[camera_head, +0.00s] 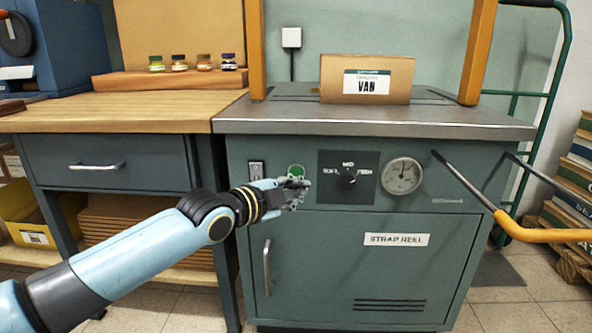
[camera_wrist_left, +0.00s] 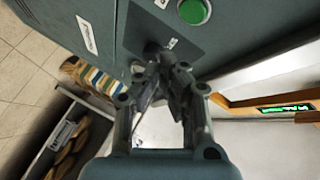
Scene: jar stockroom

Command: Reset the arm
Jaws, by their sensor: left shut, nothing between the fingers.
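My left arm reaches in from the lower left in the head view. Its gripper (camera_head: 299,184) is in front of the green strapping machine's control panel, by the green button (camera_head: 296,170), which it partly covers. In the left wrist view the gripper (camera_wrist_left: 168,75) shows with its fingers shut and nothing between them. The green button (camera_wrist_left: 194,11) is beyond the fingertips at the top there. The fingertips appear close to the dark dial plate (camera_wrist_left: 165,30); I cannot tell whether they touch the panel. My right gripper is not in view.
The panel also has a dial (camera_head: 346,178) and a round gauge (camera_head: 403,176). A cardboard box marked VAN (camera_head: 366,80) stands on the machine top (camera_head: 450,119) between orange posts. A wooden workbench (camera_head: 110,119) adjoins on the left. An orange handle (camera_head: 540,233) extends at right.

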